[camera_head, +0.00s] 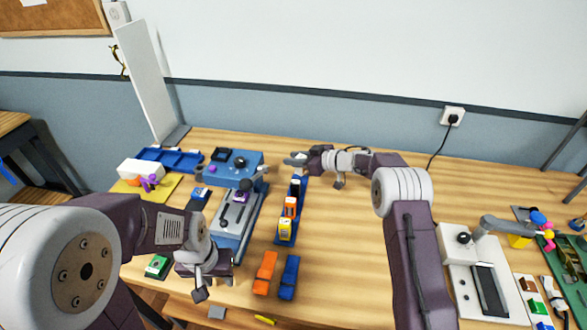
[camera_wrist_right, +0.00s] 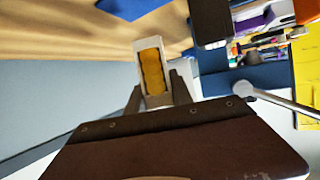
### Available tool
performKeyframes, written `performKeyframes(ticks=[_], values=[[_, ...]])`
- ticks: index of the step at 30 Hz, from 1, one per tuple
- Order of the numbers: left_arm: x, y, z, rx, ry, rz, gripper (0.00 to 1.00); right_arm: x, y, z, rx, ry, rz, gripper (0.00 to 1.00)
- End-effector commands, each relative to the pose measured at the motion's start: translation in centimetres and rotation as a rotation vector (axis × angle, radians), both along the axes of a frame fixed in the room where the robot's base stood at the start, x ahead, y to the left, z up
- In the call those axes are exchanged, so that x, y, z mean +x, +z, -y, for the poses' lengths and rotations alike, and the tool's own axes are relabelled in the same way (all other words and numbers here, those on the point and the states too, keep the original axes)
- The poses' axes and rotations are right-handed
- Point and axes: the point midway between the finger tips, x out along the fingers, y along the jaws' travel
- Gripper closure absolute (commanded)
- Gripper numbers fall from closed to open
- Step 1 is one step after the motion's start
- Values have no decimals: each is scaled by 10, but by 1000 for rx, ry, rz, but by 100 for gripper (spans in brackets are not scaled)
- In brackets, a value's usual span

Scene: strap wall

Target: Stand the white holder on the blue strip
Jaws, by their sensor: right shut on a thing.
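The white holder (camera_wrist_right: 151,70), a narrow upright frame with a yellow filling, sits between the fingers of my right gripper in the right wrist view. My right gripper (camera_head: 294,160) is shut on it above the table, near the far end of the blue strip (camera_head: 278,239). In the head view the holder is hard to make out at the fingertips. The strip carries a white and yellow piece (camera_head: 285,229), an orange piece (camera_head: 290,207) and a whitish piece at its far end. My left gripper (camera_head: 215,272) is low at the front left; its fingers are unclear.
A blue and grey machine (camera_head: 236,215) stands left of the strip. An orange block (camera_head: 265,272) and a blue block (camera_head: 289,277) lie in front of the strip. A white device (camera_head: 470,270) stands at the right. The table between strip and right arm is clear.

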Motion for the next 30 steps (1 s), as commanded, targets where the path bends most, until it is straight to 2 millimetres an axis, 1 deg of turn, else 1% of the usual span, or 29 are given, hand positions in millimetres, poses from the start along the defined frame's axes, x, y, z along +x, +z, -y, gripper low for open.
performKeyframes(ticks=[3, 8, 10, 15, 22, 26, 27, 28, 29, 30], values=[[0, 0, 0, 0, 0, 0, 64, 8, -5, -3, 1, -1, 1, 100], [0, 0, 0, 0, 0, 0, 64, 10, -8, -3, 0, -1, 0, 100], [0, -2, 0, 0, 0, 0, 64, 10, -15, -3, 1, -2, -1, 100], [0, -4, 0, 0, 0, 0, 64, 9, -45, -3, 1, -1, -2, 100], [0, -4, 0, 0, 0, 0, 64, 9, -46, -3, 1, -1, 1, 100], [0, -5, 0, 0, 0, 0, 64, 9, -50, -3, 0, -1, 0, 100], [0, -5, 0, 0, 0, 0, 64, 9, -50, -3, 0, -1, 0, 65], [0, -5, 0, 0, 0, 0, 64, 9, -49, -3, 0, -1, 0, 56], [0, -5, 0, 0, 0, 0, 64, 9, -49, -3, 0, -1, 0, 51], [0, -5, 0, 0, 0, 0, 64, 9, -49, -3, 0, -1, 0, 51]])
